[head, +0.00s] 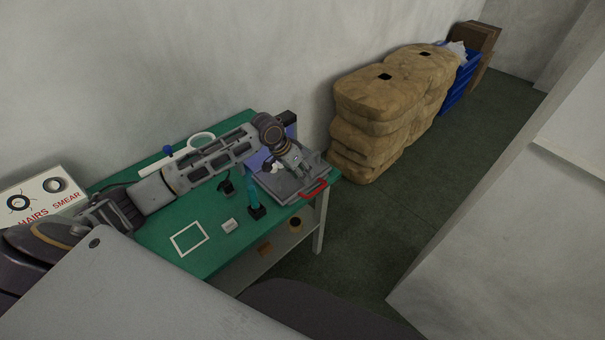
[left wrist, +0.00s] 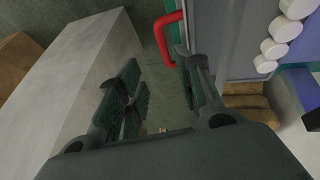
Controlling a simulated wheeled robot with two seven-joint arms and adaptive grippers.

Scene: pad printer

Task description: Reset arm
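The pad printer (head: 280,187) is a grey flat-topped machine on the right end of the green table, with a red handle (head: 314,189) at its front corner. My left arm reaches across the table, and my left gripper (head: 294,164) is over the printer, partly hidden by its own wrist. In the left wrist view the gripper's two dark fingers (left wrist: 158,92) are apart with nothing between them. The red handle (left wrist: 162,36) shows just beyond the fingertips, near the right finger. I cannot tell whether they touch. My right gripper is not in view.
A sign board (head: 45,200) stands left. Stacked sacks (head: 375,110) stand beyond the table. Floor at right is clear.

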